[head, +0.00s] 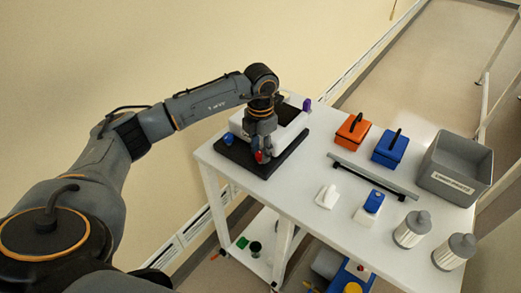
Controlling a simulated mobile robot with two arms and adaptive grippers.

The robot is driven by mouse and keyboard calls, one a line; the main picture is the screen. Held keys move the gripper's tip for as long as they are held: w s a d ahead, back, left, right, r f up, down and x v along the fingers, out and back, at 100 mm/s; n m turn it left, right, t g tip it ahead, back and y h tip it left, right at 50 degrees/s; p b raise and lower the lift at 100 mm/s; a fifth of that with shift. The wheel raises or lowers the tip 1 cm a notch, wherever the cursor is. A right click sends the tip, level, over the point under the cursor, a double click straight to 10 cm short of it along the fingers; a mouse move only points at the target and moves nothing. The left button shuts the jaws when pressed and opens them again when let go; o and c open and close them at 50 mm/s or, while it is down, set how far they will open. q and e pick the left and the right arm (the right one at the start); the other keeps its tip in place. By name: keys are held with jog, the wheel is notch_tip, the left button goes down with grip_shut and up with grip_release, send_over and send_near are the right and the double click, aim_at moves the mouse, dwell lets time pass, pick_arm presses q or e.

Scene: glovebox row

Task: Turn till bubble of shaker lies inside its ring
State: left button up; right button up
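The shaker, as I take it, is the white and black device (290,137) at the far left of the white table. It has a dark flat base, a blue round knob (229,139) at its left corner and a purple part (307,104) at its back right. My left gripper (261,153) points down over its front, close to a small red part. The gripper hides part of the device, and whether its fingers are open or shut does not show. The bubble and its ring cannot be made out. My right gripper is not in view.
Right of the device are an orange box (351,132), a blue box (390,148), a grey bin (456,168) and a dark bar (374,177). A white piece (326,197), a blue-topped white block (369,208) and two ribbed canisters (411,230) stand nearer. A wall is behind at left.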

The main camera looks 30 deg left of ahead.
pick_arm(q)
notch_tip(320, 180, up, 12)
dwell(0.7)
dwell(0.7)
